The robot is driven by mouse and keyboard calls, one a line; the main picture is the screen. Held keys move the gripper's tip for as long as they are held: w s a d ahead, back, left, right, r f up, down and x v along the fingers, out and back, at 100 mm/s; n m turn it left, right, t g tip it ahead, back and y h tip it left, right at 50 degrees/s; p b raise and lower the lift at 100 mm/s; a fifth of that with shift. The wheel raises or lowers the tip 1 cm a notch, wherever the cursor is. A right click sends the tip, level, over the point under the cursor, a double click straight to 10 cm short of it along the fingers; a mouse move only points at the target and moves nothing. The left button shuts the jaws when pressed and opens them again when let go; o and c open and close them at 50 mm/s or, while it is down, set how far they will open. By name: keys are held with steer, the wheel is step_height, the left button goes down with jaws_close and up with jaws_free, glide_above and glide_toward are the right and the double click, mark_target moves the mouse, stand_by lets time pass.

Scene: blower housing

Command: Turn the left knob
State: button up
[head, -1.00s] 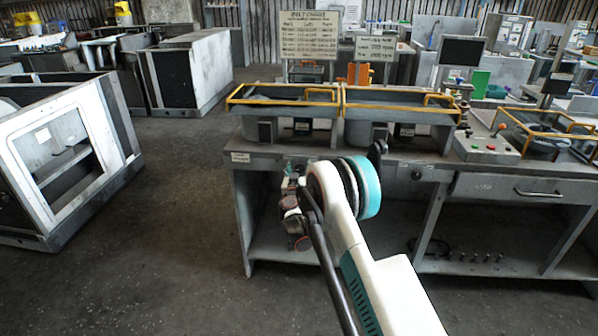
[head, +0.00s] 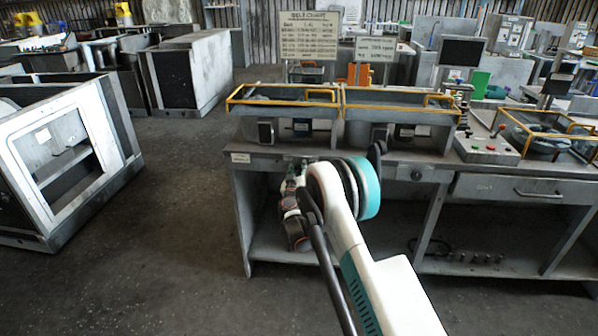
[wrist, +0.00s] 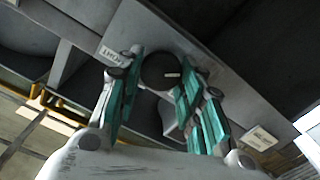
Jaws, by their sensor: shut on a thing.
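The left knob (wrist: 160,72) is a dark round knob with a small white mark on its face, on the grey front panel of the workbench. In the wrist view my gripper (wrist: 161,75) has its teal-padded fingers on both sides of the knob, shut on it. In the head view my arm hides this knob and most of the gripper. Another dark round knob (head: 416,175) sits further right on the same panel, apart from my arm.
The grey workbench (head: 470,188) has a drawer at right and an open lower shelf. Yellow-railed trays (head: 285,101) stand on top. A small label (wrist: 110,53) is beside the gripped knob. A grey cabinet (head: 60,165) stands left, with clear floor between.

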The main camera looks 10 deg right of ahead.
steer(key=n, duration=0.4)
steer(key=shift+a+n, duration=0.1)
steer(key=shift+n, duration=0.3)
steer(key=n, duration=0.4)
steer(key=shift+f+n, duration=0.15)
steer(key=shift+n, duration=0.15)
steer(key=n, duration=0.4)
steer(key=shift+f, duration=0.1)
steer(key=n, duration=0.5)
steer(key=shift+f, duration=0.1)
steer(key=o, duration=1.1)
steer(key=shift+c, duration=0.2)
